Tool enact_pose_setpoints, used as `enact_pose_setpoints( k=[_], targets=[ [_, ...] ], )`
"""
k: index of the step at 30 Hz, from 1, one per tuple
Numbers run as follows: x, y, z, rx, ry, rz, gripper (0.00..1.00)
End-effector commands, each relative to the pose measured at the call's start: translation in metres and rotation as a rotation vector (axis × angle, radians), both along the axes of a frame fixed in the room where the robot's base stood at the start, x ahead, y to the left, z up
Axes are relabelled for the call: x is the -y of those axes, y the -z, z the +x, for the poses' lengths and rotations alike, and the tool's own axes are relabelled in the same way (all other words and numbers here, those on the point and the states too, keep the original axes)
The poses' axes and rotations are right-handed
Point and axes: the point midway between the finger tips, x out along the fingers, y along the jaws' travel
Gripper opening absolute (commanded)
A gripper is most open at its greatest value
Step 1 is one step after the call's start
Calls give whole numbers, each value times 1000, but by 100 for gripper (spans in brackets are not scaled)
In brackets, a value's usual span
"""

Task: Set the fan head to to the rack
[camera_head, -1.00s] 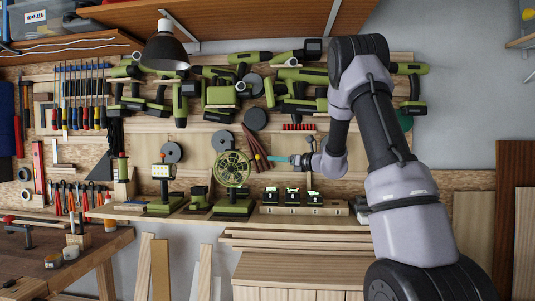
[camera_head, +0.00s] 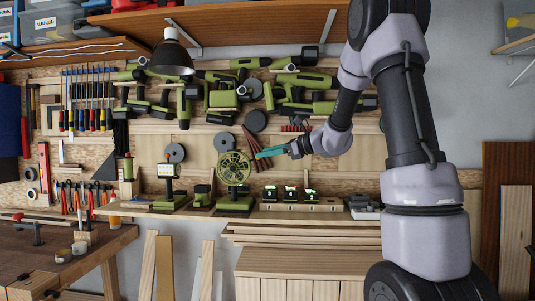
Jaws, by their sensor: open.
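The fan head (camera_head: 234,167) is a round green grille on a green base (camera_head: 234,205), standing on the wooden shelf at the back. My gripper (camera_head: 260,154) has teal fingers pointing left. They are just right of the fan head's upper right edge in the picture. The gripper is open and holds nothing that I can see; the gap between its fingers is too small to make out. I cannot tell whether the fingers touch the fan. The wall rack (camera_head: 205,143) behind is wooden and carries several green power tools.
A green work light (camera_head: 166,180) stands left of the fan. Small green-and-black items (camera_head: 290,194) sit in a wooden holder to the right. A black lamp (camera_head: 171,57) hangs above. Wooden planks (camera_head: 300,243) lie below the shelf. A workbench (camera_head: 70,255) is at lower left.

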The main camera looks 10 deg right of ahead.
Motion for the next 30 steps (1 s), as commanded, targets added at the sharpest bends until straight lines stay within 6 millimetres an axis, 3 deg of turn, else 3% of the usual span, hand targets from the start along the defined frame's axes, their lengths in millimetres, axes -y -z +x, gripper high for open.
enact_pose_setpoints(
  k=[6,20,23,26,30],
  targets=[
    [-4,-2,-12,16,-29,-44,59],
    [-7,-4,-20,29,-45,-71,59],
    [-14,-9,-44,65,-97,-153,59],
    [-23,-14,-88,138,-193,-313,59],
    [-26,-10,-162,280,-360,-617,59]
  ],
)
